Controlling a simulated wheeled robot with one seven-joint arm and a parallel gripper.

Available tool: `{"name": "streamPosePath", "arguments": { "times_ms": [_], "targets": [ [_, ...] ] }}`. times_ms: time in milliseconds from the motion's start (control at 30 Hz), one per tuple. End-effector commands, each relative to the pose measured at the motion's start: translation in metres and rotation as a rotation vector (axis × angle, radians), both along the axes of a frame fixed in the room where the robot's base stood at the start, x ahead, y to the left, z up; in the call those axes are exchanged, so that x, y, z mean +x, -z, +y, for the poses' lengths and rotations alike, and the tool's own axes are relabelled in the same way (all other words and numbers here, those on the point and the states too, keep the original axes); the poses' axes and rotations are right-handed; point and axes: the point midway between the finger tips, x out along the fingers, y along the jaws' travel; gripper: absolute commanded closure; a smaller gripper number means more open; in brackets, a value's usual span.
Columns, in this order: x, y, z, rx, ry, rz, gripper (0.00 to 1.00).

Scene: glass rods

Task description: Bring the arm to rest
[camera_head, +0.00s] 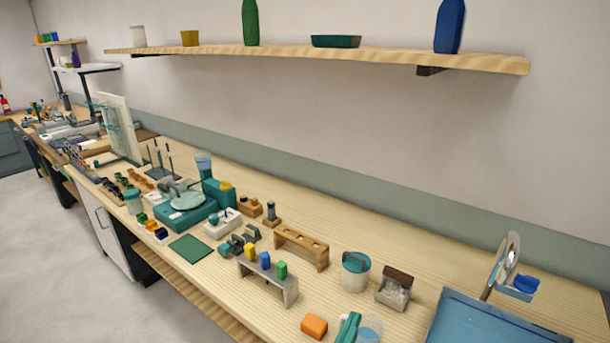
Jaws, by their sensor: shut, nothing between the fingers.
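Neither my arm nor my gripper shows in the head view, so its pose and jaws cannot be seen. The wooden workbench (330,208) runs from the far left to the front right along the wall.
A wall shelf (300,60) with bottles and pots hangs above the bench. A blue sink (490,322) is at the front right.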

Motion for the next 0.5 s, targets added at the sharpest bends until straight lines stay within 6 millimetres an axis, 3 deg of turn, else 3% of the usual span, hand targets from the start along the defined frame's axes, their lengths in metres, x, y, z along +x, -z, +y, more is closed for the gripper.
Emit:
{"name": "streamPosePath", "arguments": {
  "times_ms": [267, 500],
  "targets": [
    [-0.023, 0.034, 0.005, -0.152, -0.171, 0.043, 1.0],
    [-0.062, 0.077, 0.011, -0.214, -0.307, 0.097, 1.0]
  ]
}}
